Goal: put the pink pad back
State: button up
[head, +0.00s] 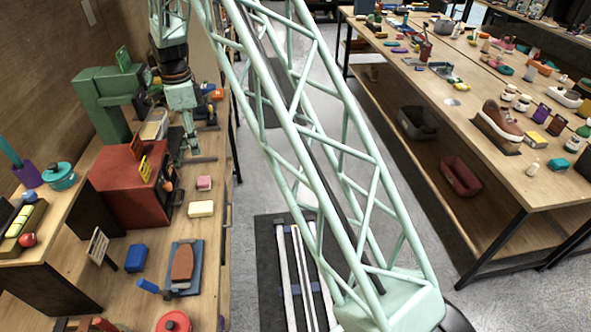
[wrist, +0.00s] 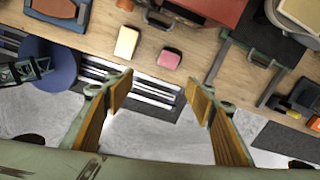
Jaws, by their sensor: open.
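The pink pad (head: 204,183) is a small block lying on the left workbench, beside the red box (head: 130,187) and behind a cream-yellow block (head: 201,209). In the wrist view the pink pad (wrist: 169,58) lies on the wood near the bench edge, just right of the yellow block (wrist: 126,42). My gripper (wrist: 160,92) is open, its two wood-coloured fingers wide apart with nothing between them. The pad shows beyond the fingertips, in the gap between them, and is not touched. In the head view my gripper (head: 187,146) hangs behind the pad, small and partly unclear.
A dark frame (wrist: 262,45) stands right of the pad in the wrist view. A blue mat (head: 198,262) with a brown sole, a blue block (head: 135,258) and a green machine (head: 105,100) share the left bench. Bare wood surrounds the pad. Another bench (head: 440,90) stands across the aisle.

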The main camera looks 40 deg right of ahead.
jog(key=s+r+n+t, duration=0.2)
jog(key=s+r+n, duration=0.8)
jog(key=s+r, duration=1.65)
jog(key=s+r+n, duration=0.2)
jog(key=s+r, duration=0.2)
jog(key=s, duration=0.4)
jog(key=s+r+n, duration=0.2)
jog(key=s+r, duration=0.1)
jog(key=s, duration=0.4)
jog(key=s+f+n+t, duration=0.1)
jog(key=s+n, duration=0.5)
jog(key=s, duration=1.3)
jog(key=shift+s+f+n, duration=0.35)
jog(key=shift+f+n, duration=0.05)
jog(key=shift+f, duration=0.15)
notch_tip(320, 180, down, 12)
jog(key=b, duration=1.2)
jog(key=shift+t, duration=0.3)
